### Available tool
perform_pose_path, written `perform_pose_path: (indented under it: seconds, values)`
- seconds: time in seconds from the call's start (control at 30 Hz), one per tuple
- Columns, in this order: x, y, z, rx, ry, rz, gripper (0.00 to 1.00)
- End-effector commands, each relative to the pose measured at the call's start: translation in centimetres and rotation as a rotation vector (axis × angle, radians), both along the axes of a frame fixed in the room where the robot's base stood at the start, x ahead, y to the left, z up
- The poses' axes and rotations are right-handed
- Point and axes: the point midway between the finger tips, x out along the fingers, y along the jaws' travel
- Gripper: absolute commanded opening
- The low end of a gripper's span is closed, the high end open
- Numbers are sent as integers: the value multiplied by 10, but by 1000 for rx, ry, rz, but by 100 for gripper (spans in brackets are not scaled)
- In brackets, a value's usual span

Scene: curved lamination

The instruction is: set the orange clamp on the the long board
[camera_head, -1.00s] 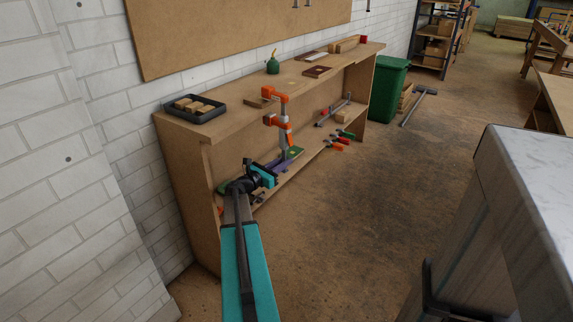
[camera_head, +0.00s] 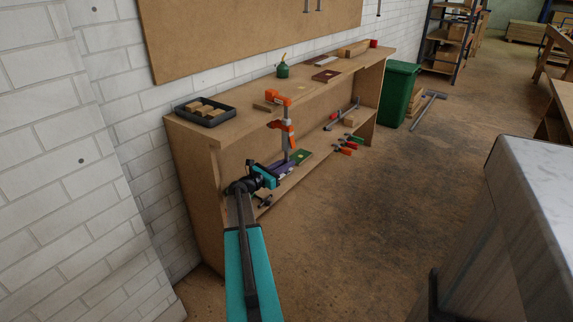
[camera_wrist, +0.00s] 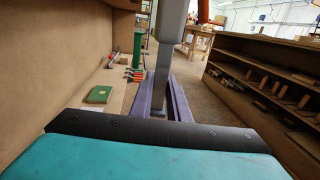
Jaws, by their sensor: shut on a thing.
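My gripper (camera_head: 287,165) has purple fingers and is shut on the grey bar of the orange clamp (camera_head: 287,147). The clamp is upright, with its orange jaws above the fingers, in front of the shelf unit. In the wrist view, the clamp's grey bar (camera_wrist: 168,45) rises between the two purple fingers (camera_wrist: 169,103), with a bit of orange at the top. I cannot make out the long board for certain in either view.
The wooden shelf unit (camera_head: 240,125) stands against the white brick wall. A black tray (camera_head: 206,112) of wood blocks and a green oil can (camera_head: 282,68) are on top. Small clamps (camera_head: 347,145) lie on its lower shelf. A green bin (camera_head: 399,92) stands beyond.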

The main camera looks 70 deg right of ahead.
Motion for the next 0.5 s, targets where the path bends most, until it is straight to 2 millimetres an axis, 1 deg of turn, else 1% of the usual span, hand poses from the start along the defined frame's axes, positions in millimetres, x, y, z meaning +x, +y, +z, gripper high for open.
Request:
perform_pose_path:
  seconds: [0.13,0.17,0.2,0.27,0.5]
  values:
    - [1,1,1,-2,1,1,0]
    - [1,1,1,-2,1,1,20]
    - [1,1,1,-2,1,1,27]
    - [1,1,1,-1,0,1,37]
    - [1,1,-1,2,-1,1,37]
